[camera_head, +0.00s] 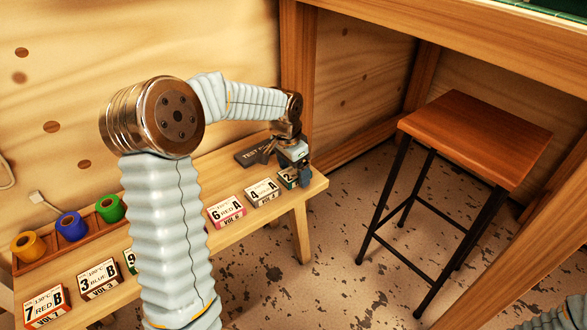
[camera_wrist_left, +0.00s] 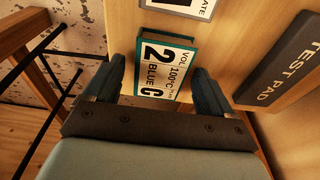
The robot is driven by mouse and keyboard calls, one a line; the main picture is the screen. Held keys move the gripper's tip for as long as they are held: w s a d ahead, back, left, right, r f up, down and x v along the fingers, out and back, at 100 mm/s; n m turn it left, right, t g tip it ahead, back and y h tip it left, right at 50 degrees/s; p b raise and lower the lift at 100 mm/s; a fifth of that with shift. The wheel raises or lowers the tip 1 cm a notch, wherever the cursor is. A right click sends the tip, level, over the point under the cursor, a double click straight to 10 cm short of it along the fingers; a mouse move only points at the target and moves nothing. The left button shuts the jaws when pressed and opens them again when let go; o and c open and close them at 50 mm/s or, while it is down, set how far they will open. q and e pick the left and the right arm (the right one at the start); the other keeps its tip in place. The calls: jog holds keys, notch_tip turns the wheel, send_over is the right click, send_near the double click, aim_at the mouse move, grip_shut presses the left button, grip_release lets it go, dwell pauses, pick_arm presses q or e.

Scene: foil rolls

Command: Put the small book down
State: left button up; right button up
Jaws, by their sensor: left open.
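The small book (camera_wrist_left: 163,68), a thin block labelled 2 BLUE C with a teal edge, lies label up on the wooden bench. It also shows in the head view near the bench's right end (camera_head: 287,179), partly hidden by my gripper. My left gripper (camera_head: 297,171) is over the book and open. In the left wrist view its two dark fingers stand on either side of the book, with a visible gap on each side. My right gripper is out of view.
A dark test pad (camera_head: 253,153) lies behind the book. Spools stand in a wooden rack (camera_head: 47,257). A stool (camera_head: 478,135) stands right, with open floor between.

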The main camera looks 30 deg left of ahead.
aim_at(289, 175)
pick_arm(q)
notch_tip(289, 175, up, 12)
jog(key=s+p, duration=0.1)
jog(key=p, duration=0.1)
jog(key=shift+s+a, duration=0.35)
